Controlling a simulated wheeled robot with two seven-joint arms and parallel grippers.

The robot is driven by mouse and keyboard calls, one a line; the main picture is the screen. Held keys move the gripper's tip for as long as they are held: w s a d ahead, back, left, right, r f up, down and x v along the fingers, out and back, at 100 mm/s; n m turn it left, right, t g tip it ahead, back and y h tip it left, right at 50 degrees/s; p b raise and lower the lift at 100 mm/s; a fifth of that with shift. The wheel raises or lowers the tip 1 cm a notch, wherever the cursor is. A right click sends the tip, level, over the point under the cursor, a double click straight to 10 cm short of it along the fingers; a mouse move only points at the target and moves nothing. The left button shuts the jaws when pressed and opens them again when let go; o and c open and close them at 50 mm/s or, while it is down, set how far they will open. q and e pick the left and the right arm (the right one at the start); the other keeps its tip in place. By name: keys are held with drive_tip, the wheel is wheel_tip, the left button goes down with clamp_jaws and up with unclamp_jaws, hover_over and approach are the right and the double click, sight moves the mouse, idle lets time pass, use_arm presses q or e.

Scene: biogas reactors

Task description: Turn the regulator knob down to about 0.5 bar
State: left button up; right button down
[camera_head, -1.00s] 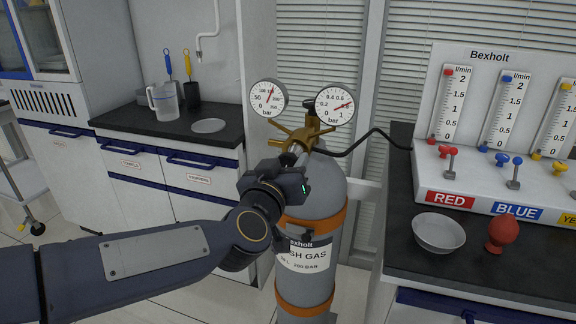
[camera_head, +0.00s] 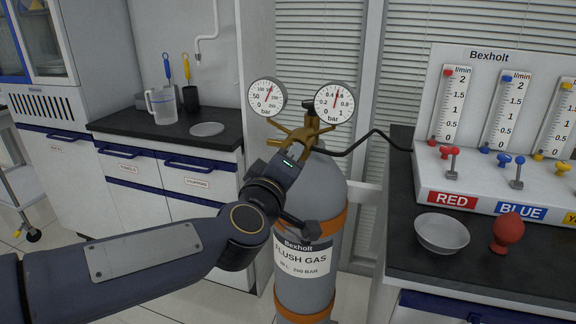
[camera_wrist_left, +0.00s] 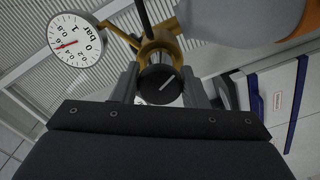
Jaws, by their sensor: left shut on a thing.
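The regulator (camera_head: 305,135) is brass and sits on top of the grey flush gas cylinder (camera_head: 325,205). Its right gauge (camera_head: 335,104), marked 0 to 1 bar, has its red needle nearly upright, between 0.4 and 0.6, at a little over 0.5. This gauge also shows, rotated, in the left wrist view (camera_wrist_left: 75,40). The black regulator knob (camera_wrist_left: 160,85) with a white line lies between the grey fingers of my left gripper (camera_wrist_left: 163,90), which is shut on it. In the head view my left gripper (camera_head: 288,160) hides the knob. My right gripper is out of view.
A left gauge (camera_head: 267,97) stands beside the bar gauge. A black hose (camera_head: 375,134) runs right to the flowmeter panel (camera_head: 470,180). A bowl (camera_head: 441,233) and a red bulb (camera_head: 507,232) stand on the right bench. A beaker (camera_head: 162,104) stands on the left counter.

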use_arm(q)
drive_tip(key=shift+n, duration=0.3)
drive_tip(key=o, duration=0.9)
drive_tip(key=shift+c, duration=0.2)
drive_tip(key=shift+s, duration=0.1)
drive_tip(key=p+v, duration=0.1)
drive_tip(key=v, duration=0.6)
drive_tip(key=shift+s, duration=0.25)
drive_tip(key=shift+a, duration=0.15)
